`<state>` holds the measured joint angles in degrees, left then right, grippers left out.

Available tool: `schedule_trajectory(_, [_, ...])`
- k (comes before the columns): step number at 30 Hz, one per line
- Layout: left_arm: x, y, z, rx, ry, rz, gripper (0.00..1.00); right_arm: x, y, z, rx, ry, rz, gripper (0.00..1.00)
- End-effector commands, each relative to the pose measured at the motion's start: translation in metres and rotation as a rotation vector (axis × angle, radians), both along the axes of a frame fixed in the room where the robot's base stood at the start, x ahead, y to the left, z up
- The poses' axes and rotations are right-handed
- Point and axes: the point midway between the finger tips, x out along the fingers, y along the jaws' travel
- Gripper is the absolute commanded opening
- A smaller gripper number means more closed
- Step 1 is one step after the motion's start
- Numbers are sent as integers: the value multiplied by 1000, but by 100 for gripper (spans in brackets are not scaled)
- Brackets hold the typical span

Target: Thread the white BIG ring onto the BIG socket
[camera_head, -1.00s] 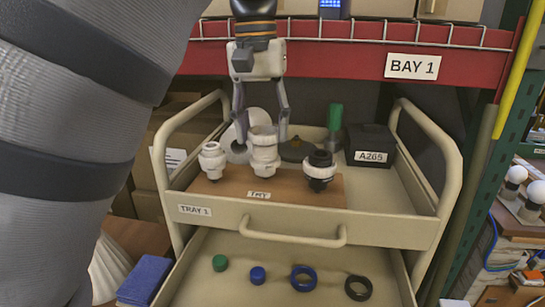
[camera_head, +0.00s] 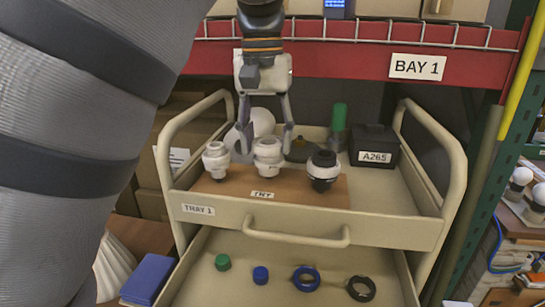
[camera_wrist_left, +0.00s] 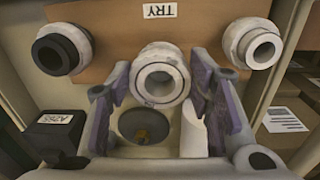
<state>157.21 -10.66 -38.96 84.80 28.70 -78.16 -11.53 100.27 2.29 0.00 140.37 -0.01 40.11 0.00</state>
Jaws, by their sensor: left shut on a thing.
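Three sockets stand on the brown board labelled TRY in the upper tray: a white one (camera_head: 216,161) at left, a white one in the middle, and a black one with a white collar (camera_head: 323,170) at right. My left gripper (camera_head: 267,147) points down, its fingers shut around the white BIG ring (camera_head: 267,146) at the top of the middle socket (camera_head: 266,172). In the left wrist view the ring (camera_wrist_left: 160,74) encircles the round socket mouth between the purple finger pads. How far it is threaded cannot be told. My right gripper is out of view.
Behind the sockets are a white globe (camera_head: 262,122), a green-topped cylinder (camera_head: 339,122) and a black box labelled A265 (camera_head: 373,146). The open lower drawer holds a green cap (camera_head: 222,262), a blue cap (camera_head: 261,275), a blue ring (camera_head: 306,287) and a black ring (camera_head: 360,297).

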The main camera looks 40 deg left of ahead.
Motion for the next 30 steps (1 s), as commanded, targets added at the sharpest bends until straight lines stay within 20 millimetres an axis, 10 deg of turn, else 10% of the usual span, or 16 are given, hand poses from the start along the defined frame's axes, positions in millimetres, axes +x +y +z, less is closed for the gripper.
schedule_trajectory(30, [0,0,-9,0,0,0,8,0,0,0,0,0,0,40])
